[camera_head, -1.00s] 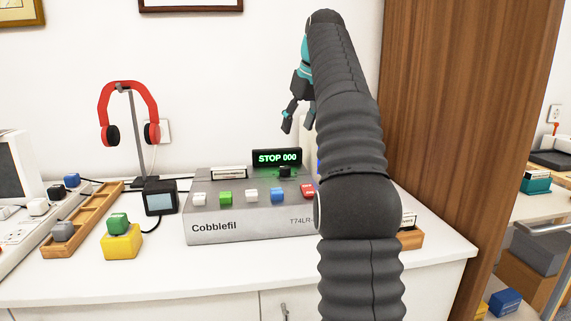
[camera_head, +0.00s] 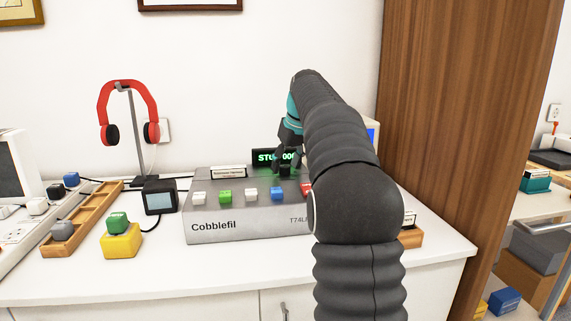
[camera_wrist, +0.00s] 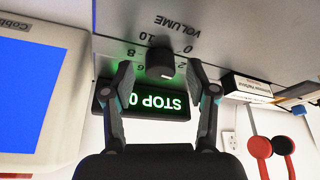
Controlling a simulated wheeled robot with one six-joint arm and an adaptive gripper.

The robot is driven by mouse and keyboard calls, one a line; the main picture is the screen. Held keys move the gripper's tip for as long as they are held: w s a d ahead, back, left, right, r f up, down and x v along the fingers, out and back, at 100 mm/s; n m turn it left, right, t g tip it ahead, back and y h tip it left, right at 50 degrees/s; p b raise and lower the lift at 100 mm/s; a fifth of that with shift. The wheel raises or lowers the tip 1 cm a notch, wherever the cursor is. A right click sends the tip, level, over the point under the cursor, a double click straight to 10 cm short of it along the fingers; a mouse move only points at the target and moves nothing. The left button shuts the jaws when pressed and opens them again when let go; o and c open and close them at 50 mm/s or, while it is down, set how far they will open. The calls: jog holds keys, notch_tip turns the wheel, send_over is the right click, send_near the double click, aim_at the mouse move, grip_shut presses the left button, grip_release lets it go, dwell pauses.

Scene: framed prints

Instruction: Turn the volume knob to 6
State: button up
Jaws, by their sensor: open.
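The black volume knob (camera_wrist: 160,61) sits on the grey Cobblefil device (camera_head: 235,231), below the "VOLUME" lettering in the upside-down wrist view. Printed numbers ring it, some hidden; a small pale mark shows on its edge, but I cannot tell which number it points at. My gripper (camera_wrist: 161,72) is open, with one finger on either side of the knob and a visible gap to each. In the head view my gripper (camera_head: 288,158) is over the knob (camera_head: 285,170), partly covering it.
Several coloured buttons (camera_head: 225,197) line the device's front. A blue-screened unit (camera_wrist: 30,95) stands close beside the gripper. Red headphones (camera_head: 128,88) on a stand, a small black screen box (camera_head: 160,197) and a yellow block (camera_head: 121,241) are to the left.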

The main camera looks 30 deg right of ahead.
jog(key=shift+f, duration=0.1)
grip_shut()
jog(key=shift+m, duration=0.3)
jog(key=m+h, duration=0.1)
jog(key=m, duration=0.3)
jog(key=shift+a+h, duration=0.2)
jog(key=shift+h, duration=0.2)
jog(key=m+h, duration=0.1)
jog(key=m, duration=0.2)
jog(key=m+g+h, duration=0.1)
jog(key=m, duration=0.1)
jog(key=shift+w+a+m, duration=0.1)
jog(key=shift+w+m, duration=0.05)
jog(key=shift+m, duration=0.25)
jog(key=m+g, duration=0.1)
jog(key=m, duration=0.1)
jog(key=m+h, duration=0.1)
jog(key=m, duration=0.2)
jog(key=shift+w+a+g, duration=0.1)
jog(key=shift+w+g, duration=0.05)
jog(key=shift+g, duration=0.25)
jog(key=m+g, duration=0.1)
jog(key=m, duration=0.2)
jog(key=m+g, duration=0.1)
jog(key=m, duration=0.1)
jog(key=shift+w+m, duration=0.15)
jog(key=shift+m, duration=0.25)
